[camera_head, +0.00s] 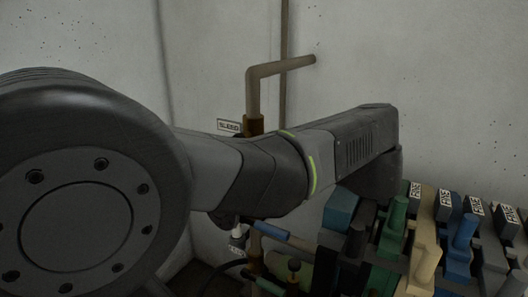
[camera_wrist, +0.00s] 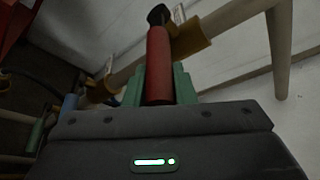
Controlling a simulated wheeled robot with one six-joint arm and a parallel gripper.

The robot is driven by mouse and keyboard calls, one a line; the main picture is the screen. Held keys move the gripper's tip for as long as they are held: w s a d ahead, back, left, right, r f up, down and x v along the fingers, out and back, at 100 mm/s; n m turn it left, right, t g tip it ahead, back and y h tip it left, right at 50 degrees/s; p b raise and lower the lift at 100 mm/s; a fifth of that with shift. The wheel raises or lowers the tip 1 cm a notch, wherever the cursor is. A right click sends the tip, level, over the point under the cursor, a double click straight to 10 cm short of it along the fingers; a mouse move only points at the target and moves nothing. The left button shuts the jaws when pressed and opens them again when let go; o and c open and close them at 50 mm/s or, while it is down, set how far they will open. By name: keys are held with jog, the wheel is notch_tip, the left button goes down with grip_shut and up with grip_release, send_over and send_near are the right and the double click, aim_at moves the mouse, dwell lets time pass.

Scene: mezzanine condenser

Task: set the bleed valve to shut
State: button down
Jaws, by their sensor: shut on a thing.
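The bleed valve's brass body (camera_wrist: 190,38) sits on a pale pipe in the wrist view, and a brass fitting (camera_head: 254,125) on the upright pipe shows beside the bleed label (camera_head: 228,126) in the head view. A red lever (camera_wrist: 157,62) with a dark end crosses in front of the pipe in the wrist view. My gripper (camera_wrist: 159,76) is shut on the red lever, with a green finger on each side. In the head view my arm hides the gripper and the lever. I cannot tell the lever's exact angle to the pipe.
A row of coloured blocks and levers with labelled tops (camera_head: 445,205) stands at the lower right, close under my arm. A blue-sleeved lever (camera_head: 271,232) is below my wrist.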

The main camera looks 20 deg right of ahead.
jog(key=shift+f, duration=0.15)
jog(key=c, duration=1.2)
grip_release()
jog(key=v, duration=1.3)
jog(key=shift+s+d+b, duration=0.2)
jog(key=shift+s+b, duration=0.15)
jog(key=shift+b, duration=0.1)
jog(key=shift+w, duration=0.15)
jog(key=x, duration=1.3)
jog(key=shift+w+a+p, duration=0.2)
jog(key=shift+w+p, duration=0.05)
jog(key=shift+p, duration=0.15)
